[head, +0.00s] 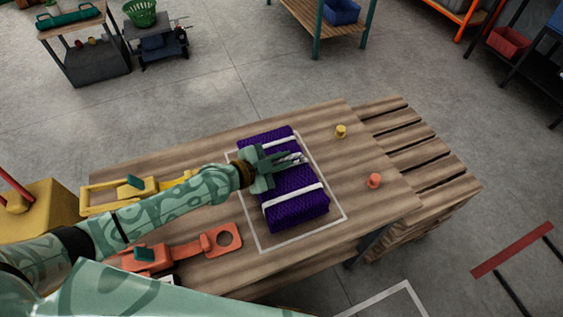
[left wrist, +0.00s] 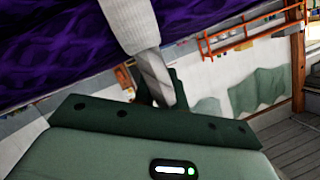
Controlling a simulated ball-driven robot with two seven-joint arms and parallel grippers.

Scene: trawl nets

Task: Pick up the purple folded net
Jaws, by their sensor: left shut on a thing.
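The purple folded net (head: 297,207) lies on the wooden table, with two white straps around it, inside a white outlined rectangle. My left gripper (head: 289,161) is over the middle of the net, its fingers shut on a pale strap or cord there. In the left wrist view the purple net (left wrist: 50,40) fills the upper left, and a white strap (left wrist: 117,22) runs down to a twisted pale piece between the fingers of the gripper (left wrist: 158,90). Whether the net is clear of the tabletop cannot be told. My right gripper is not in view.
The wooden table (head: 395,208) also holds a yellow tool (head: 105,197), an orange tool (head: 190,247), a small yellow peg (head: 341,131) and an orange peg (head: 374,181). A slatted pallet stack (head: 440,180) stands at the right. The tabletop right of the net is mostly free.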

